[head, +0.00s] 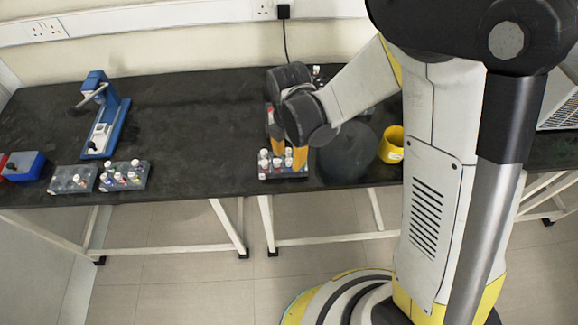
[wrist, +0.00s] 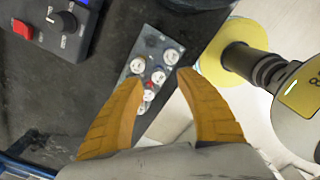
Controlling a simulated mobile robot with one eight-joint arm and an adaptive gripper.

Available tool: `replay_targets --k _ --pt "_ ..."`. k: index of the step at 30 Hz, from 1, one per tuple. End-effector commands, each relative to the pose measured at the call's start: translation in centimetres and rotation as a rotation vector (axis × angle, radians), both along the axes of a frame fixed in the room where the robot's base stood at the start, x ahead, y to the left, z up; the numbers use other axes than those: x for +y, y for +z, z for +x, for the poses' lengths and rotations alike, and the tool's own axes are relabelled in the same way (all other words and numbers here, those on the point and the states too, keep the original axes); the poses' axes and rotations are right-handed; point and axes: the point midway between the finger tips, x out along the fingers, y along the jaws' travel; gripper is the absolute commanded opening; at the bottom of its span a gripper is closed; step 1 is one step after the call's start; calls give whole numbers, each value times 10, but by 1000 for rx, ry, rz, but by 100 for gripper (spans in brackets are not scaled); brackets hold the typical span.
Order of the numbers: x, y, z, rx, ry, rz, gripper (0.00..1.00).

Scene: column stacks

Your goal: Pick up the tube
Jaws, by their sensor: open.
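Several white-capped tubes (head: 264,163) stand in a small grey rack (head: 283,176) near the front edge of the black bench; I cannot tell which one is meant. In the wrist view the rack (wrist: 128,74) holds white caps (wrist: 138,65) and a small red spot among them. My gripper (head: 288,150) points down over this rack, with its orange fingers spread. In the wrist view the open gripper (wrist: 161,78) has its fingertips on either side of the rack's near part, with nothing clearly held. The fingers hide part of the rack in the head view.
Two more tube racks (head: 73,180) (head: 124,177) stand at the left front of the bench. Behind them is a blue device (head: 105,118). A blue box (head: 24,166) is at far left. A yellow cup (head: 391,145) stands right of my gripper. Mid-left bench is clear.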

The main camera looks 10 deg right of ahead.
Motion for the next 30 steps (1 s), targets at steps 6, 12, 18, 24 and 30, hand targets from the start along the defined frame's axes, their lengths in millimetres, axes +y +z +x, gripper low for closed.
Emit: replay_targets --k 6,12,18,24,30 --pt "-1 -31 3 0 0 0 43" --pt "-1 -30 3 0 -1 0 43" --pt "-1 -30 3 0 -1 0 2" --pt "-1 -30 3 0 -1 0 2" --pt "-1 -25 3 0 -1 0 2"
